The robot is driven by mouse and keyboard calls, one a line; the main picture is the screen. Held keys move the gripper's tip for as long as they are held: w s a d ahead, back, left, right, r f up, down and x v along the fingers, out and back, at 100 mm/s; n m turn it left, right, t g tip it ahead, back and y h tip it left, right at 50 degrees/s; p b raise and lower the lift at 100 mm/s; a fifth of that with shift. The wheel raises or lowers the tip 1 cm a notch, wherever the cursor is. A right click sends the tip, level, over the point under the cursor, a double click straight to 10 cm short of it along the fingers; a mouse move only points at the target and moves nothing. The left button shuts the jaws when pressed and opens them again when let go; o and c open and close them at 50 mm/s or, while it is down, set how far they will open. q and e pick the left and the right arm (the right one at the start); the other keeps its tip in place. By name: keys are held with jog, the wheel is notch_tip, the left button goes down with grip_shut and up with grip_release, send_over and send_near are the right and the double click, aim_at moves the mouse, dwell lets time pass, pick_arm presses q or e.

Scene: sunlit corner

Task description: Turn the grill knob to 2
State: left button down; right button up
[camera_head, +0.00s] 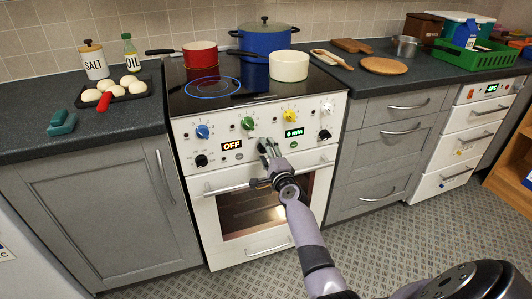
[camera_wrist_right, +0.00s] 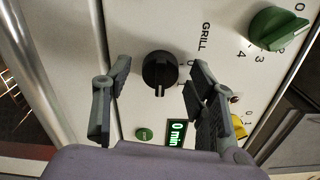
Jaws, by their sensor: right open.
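The black grill knob (camera_wrist_right: 160,70) sits on the white stove front beside the word GRILL in the right wrist view. My right gripper (camera_wrist_right: 158,64) is open there, with one finger on each side of the knob and visible gaps between. The knob's ridge runs roughly up and down in this picture, but I cannot tell which number it points to. In the head view my right gripper (camera_head: 266,148) is at the stove's control panel (camera_head: 225,127) and hides the grill knob. My left gripper is not in view.
A green knob (camera_wrist_right: 275,28) and a yellow knob (camera_wrist_right: 240,127) are close to the right finger. A display (camera_wrist_right: 180,133) reads 0 min, with a green button (camera_wrist_right: 145,134) beside it. The oven handle (camera_head: 228,187) runs below the panel. Pots stand on the cooktop.

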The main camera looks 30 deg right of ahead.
jog(key=shift+s+a, duration=0.15)
jog(key=shift+s, duration=0.3)
jog(key=v, duration=1.1)
jog(key=shift+f, duration=0.15)
